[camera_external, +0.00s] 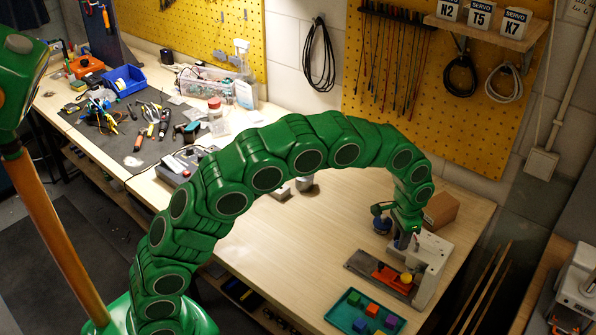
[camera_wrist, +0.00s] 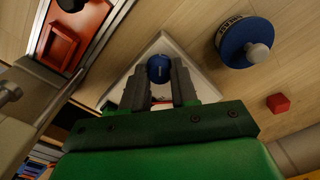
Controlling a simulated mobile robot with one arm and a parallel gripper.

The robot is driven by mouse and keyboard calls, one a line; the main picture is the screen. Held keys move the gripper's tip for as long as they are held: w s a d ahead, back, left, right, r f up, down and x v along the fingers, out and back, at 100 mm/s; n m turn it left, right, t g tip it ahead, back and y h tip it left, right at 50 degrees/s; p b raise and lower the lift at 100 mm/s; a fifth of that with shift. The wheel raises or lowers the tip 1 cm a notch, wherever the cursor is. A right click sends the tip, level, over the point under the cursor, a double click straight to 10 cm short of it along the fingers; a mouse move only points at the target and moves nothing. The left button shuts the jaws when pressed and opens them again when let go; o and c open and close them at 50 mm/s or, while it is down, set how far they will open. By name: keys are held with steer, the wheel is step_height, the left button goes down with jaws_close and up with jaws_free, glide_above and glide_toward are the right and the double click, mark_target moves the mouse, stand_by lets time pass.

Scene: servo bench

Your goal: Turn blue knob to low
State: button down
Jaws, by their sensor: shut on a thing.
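The blue knob (camera_wrist: 159,69) is a round blue piece on a pale, corner-shaped housing in the wrist view. My gripper (camera_wrist: 160,76) has its two dark fingers on either side of it, shut on it. Which way the knob points and its setting marks cannot be made out. In the external view my gripper (camera_external: 402,240) points down at the white and grey bench machine (camera_external: 433,257) at the table's right. The arm and gripper largely hide the knob there.
A blue round object with a pale top (camera_wrist: 245,42) stands close to the gripper. A red block (camera_wrist: 278,103) lies beyond it. A cardboard box (camera_external: 441,209) stands behind; a teal tray (camera_external: 345,318) in front.

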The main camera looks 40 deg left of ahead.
steer(key=c, duration=0.9)
jaws_free()
steer(key=shift+o, duration=0.2)
step_height(320, 180, up, 6)
steer(key=shift+r, duration=0.9)
